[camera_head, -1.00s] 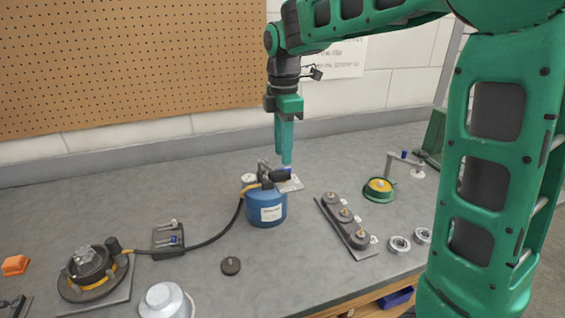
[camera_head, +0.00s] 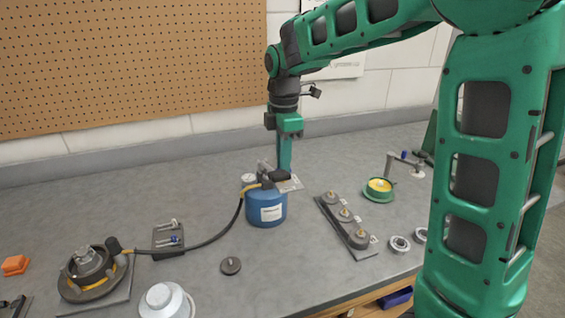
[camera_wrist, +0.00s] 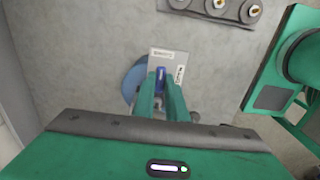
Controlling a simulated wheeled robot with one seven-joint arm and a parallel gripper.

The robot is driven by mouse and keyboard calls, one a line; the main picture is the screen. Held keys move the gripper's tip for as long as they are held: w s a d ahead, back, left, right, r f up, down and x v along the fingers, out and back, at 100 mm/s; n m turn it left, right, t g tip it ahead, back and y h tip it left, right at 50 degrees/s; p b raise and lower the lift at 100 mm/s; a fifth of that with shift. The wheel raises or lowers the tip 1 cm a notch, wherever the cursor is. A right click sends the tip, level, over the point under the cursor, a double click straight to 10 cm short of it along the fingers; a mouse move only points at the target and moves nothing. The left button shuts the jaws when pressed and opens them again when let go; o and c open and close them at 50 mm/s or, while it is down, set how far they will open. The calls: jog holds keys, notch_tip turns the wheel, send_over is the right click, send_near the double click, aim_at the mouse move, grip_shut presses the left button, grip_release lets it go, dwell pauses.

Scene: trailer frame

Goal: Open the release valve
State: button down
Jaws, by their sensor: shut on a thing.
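A blue canister (camera_head: 266,207) with a white label stands on the bench, with a dark fitting and a hose with a yellow band on its top. My gripper (camera_head: 284,168) points down onto the fitting at the canister's top. In the wrist view my gripper (camera_wrist: 161,88) is shut on a small blue valve handle (camera_wrist: 160,74). A light label plate (camera_head: 290,185) sits beside the handle; it also shows in the wrist view (camera_wrist: 168,58). The fingers hide most of the valve, so how far it is turned cannot be told.
A round dark fixture (camera_head: 90,268) joins the hose at the left. A rack with several knobs (camera_head: 345,222) stands right of the canister. A loose dark disc (camera_head: 230,265), a white round part (camera_head: 166,300) and a green-yellow fixture (camera_head: 379,190) lie around.

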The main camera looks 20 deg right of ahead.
jog(key=shift+w+m, duration=0.1)
jog(key=shift+m, duration=0.2)
jog(key=m, duration=0.3)
jog(key=shift+m, duration=0.3)
jog(key=m, duration=0.4)
jog(key=shift+w+r+m, duration=0.1)
jog(key=shift+m, duration=0.2)
jog(key=m, duration=0.4)
jog(key=shift+m, duration=2.5)
jog(key=c, duration=1.8)
grip_release()
